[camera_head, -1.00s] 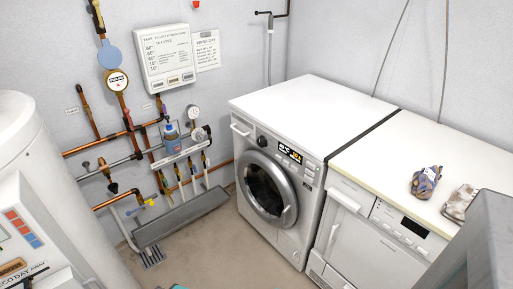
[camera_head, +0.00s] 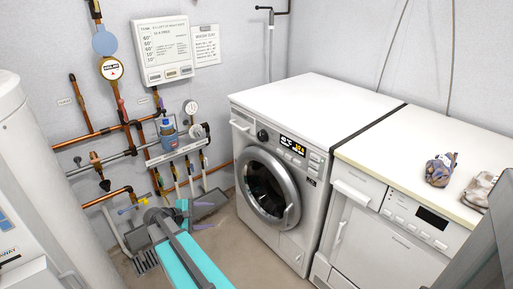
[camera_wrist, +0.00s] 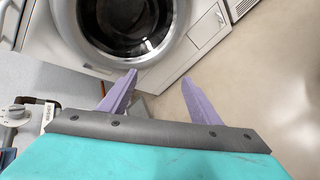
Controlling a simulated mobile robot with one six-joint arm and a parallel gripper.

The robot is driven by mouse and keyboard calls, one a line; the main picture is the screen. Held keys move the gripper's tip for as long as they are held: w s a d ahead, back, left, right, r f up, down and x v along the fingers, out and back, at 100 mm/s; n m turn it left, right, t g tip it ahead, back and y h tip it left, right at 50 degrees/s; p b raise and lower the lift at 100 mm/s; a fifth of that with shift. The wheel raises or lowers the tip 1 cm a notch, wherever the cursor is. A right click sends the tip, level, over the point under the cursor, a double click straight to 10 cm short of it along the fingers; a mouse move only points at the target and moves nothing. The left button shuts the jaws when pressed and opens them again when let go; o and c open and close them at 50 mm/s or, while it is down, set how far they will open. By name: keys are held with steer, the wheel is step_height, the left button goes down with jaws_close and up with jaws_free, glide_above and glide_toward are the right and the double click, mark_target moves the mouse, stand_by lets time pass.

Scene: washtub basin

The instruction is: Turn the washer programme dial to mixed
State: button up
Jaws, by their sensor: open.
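The white washer (camera_head: 288,90) stands against the back wall with its round door (camera_head: 266,188) shut. Its programme dial (camera_head: 262,135) is a small dark knob at the upper left of the front panel, beside a lit display (camera_head: 292,146). I cannot read the dial's setting. My gripper (camera_head: 200,207) is in front of the pipework, left of the washer door and lower than the dial. It is open and empty, with two purple fingers apart (camera_wrist: 158,80). The wrist view shows the door's lower part (camera_wrist: 128,25) beyond the fingers; the dial is outside that view.
A second white appliance (camera_head: 375,220) stands right of the washer, with two crumpled bundles on top (camera_head: 440,170). Copper pipes and valves (camera_head: 120,125) cover the left wall. A white tank (camera_head: 30,170) is at far left. Floor before the washer is clear.

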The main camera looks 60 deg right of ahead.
steer(key=w+d+r+h+b, duration=0.1)
steer(key=d+r+h+b, duration=0.2)
steer(key=d+r, duration=0.7)
steer(key=g+h+b, duration=0.3)
glide_toward(260, 137)
steer(key=v, duration=0.5)
steer(key=shift+a+m, duration=0.1)
steer(key=shift+m, duration=0.2)
steer(key=b+x, duration=0.1)
steer(key=x, duration=1.2)
steer(key=shift+s+d+r, duration=0.1)
steer(key=shift+d, duration=0.3)
steer(key=shift+c, duration=0.3)
